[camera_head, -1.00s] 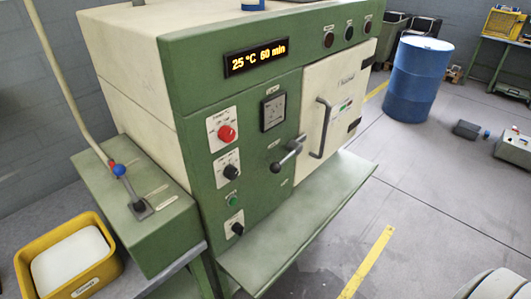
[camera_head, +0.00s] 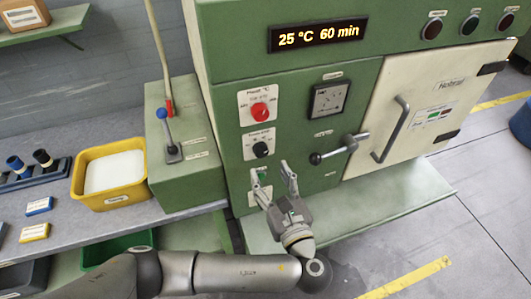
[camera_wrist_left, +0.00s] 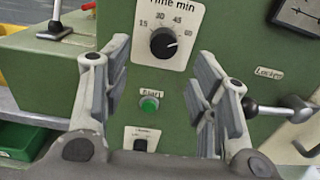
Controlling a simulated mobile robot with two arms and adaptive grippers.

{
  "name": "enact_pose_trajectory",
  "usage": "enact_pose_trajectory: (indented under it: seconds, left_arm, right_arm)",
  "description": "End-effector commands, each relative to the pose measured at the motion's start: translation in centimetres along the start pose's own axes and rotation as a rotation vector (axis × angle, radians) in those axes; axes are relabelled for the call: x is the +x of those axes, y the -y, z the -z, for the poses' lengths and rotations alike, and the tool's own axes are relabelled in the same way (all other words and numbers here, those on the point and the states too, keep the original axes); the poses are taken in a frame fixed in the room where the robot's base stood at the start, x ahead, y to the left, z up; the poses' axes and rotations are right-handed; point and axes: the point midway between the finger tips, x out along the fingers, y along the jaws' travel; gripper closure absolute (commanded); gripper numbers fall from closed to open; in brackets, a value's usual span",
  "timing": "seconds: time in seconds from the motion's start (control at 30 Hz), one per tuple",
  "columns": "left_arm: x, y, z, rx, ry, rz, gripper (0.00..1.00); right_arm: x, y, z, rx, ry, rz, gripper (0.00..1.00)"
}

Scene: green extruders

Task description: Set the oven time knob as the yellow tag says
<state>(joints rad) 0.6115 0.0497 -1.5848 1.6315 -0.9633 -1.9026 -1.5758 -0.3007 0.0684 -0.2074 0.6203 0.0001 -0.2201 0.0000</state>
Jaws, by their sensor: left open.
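The oven time knob (camera_head: 261,149) is black, on a white plate on the green oven front, below the red temperature knob (camera_head: 260,111). In the left wrist view the time knob (camera_wrist_left: 163,43) sits under the words "Time min", with marks 15, 30, 45 and 60; its pointer is toward 60. The display (camera_head: 318,35) reads 25 °C 60 min. My left gripper (camera_head: 273,178) is open and empty, in front of the panel just below the time knob. A yellow tag (camera_head: 34,232) lies on the bench at the left; its writing is too small to read. My right gripper is not in view.
A lever handle with a dark ball (camera_head: 316,158) sticks out right of the knobs, near the oven door handle (camera_head: 391,129). A green button (camera_wrist_left: 149,104) lies below the time knob. A yellow bin (camera_head: 109,172) and blue tag (camera_head: 39,206) are on the bench.

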Motion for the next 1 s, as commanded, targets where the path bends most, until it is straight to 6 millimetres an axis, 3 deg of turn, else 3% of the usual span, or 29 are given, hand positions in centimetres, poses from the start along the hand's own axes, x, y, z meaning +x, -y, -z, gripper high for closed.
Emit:
enact_pose_trajectory:
  seconds: [0.1, 0.3, 0.73, 1.0]
  left_arm:
    - [2.5, -0.1, -0.4, 0.001, 0.002, -0.003, 0.46]
    - [5.4, 0.0, -0.2, 0.0, 0.0, 0.0, 0.46]
    - [6.6, 0.0, 0.1, -0.002, -0.003, 0.001, 0.46]
    - [6.6, 0.0, 0.1, -0.002, -0.003, 0.001, 0.78]
  right_arm:
    - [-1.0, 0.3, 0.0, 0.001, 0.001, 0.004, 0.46]
    - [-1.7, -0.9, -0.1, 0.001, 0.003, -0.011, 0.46]
    - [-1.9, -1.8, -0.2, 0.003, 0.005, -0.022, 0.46]
    - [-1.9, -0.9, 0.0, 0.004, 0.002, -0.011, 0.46]
